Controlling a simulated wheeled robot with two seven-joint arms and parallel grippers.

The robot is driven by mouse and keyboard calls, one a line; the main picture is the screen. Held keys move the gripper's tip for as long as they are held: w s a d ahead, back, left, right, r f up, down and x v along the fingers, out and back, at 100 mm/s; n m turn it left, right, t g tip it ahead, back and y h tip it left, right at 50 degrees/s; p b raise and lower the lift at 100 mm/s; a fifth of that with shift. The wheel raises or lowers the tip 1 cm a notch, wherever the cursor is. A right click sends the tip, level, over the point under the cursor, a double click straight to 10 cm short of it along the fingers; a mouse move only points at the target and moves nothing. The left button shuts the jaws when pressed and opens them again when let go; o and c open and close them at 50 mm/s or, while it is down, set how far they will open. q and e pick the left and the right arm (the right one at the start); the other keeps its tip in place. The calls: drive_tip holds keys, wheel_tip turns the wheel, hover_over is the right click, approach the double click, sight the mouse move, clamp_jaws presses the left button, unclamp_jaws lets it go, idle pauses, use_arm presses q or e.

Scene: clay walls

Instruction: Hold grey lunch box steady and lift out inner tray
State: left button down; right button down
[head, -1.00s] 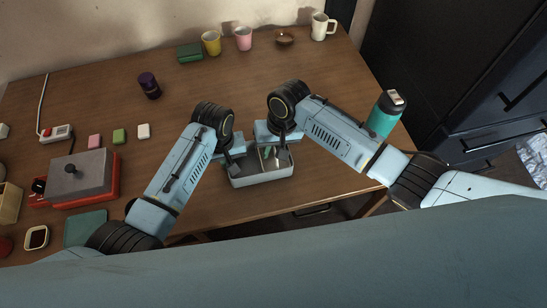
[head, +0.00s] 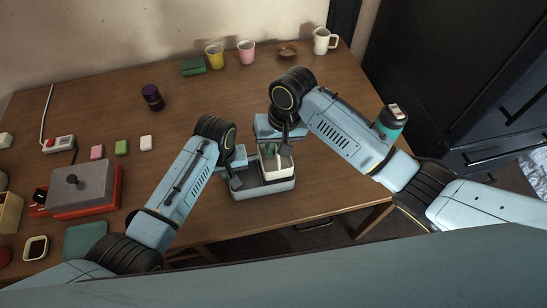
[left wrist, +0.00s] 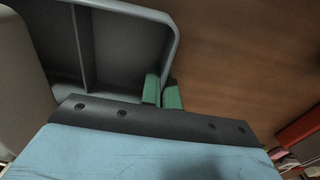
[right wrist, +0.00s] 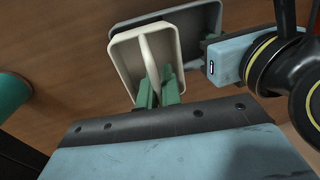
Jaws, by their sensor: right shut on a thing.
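The grey lunch box (head: 263,190) stands on the table near its front edge. Its wall and inner divider show in the left wrist view (left wrist: 110,45). My left gripper (left wrist: 163,92) is shut on the box's side wall, one green fingertip inside and one outside. The cream inner tray (head: 278,170) is raised above the right part of the box and tilted. My right gripper (right wrist: 159,92) is shut on the tray's middle divider (right wrist: 149,52). The arms hide part of the box in the head view.
A teal bottle (head: 392,120) stands at the right, close behind my right forearm. A red box with a grey lid (head: 85,188) and several small blocks lie to the left. The middle table is mostly clear.

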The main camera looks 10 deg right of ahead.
drive_tip(key=shift+r, duration=1.7)
use_arm(q)
drive_tip(key=c, duration=1.6)
unclamp_jaws()
